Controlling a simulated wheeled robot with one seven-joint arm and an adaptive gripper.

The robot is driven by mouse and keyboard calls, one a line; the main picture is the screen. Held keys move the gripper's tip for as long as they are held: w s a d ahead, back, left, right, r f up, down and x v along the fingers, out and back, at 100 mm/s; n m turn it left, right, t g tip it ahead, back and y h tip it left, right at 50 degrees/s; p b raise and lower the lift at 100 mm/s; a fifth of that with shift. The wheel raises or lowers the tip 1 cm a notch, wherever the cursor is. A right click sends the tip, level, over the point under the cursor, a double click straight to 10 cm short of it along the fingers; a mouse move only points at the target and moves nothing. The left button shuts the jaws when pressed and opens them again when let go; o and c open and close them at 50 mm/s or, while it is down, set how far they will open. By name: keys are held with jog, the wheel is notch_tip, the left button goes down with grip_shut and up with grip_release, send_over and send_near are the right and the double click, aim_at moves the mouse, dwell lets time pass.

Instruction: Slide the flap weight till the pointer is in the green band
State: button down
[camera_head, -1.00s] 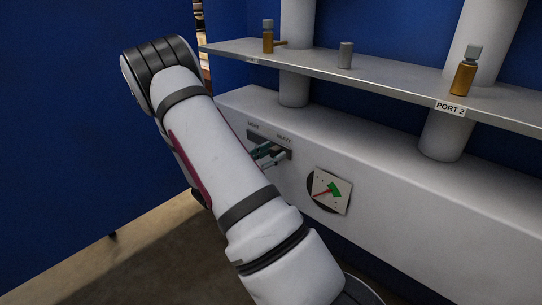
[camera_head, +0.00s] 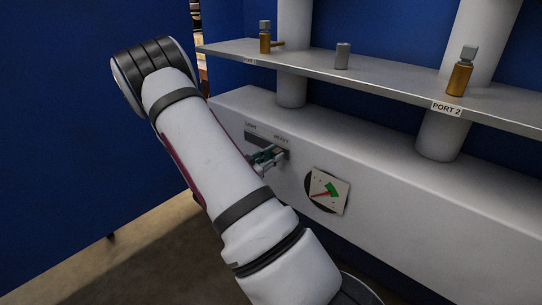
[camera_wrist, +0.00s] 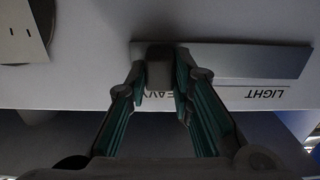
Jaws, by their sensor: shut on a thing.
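The flap weight shows as a dark grey block (camera_wrist: 159,68) in the wrist view, in a long slot plate (camera_wrist: 245,61). It sits near the slot's HEAVY end, with LIGHT at the other end. My gripper (camera_wrist: 161,76) is shut on the block, one finger on each side. In the head view my gripper (camera_head: 273,156) is at the right part of the slot, and the block is mostly hidden by the fingers. The dial (camera_head: 327,191) has a green band (camera_head: 332,189) and a red pointer (camera_head: 319,194). The pointer's tip is close to the band; whether it is inside is too small to tell.
A metal shelf (camera_head: 376,79) runs above the white housing (camera_head: 420,200), carrying brass-and-grey fittings (camera_head: 460,77) and a grey cylinder (camera_head: 342,56). White columns (camera_head: 438,135) stand behind it. A blue wall (camera_head: 60,120) is at left. The dial's corner shows in the wrist view.

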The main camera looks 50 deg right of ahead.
jog(key=c, duration=1.4)
grip_release()
jog(key=a, duration=1.2)
jog(key=shift+w, duration=0.35)
jog(key=shift+w, duration=0.1)
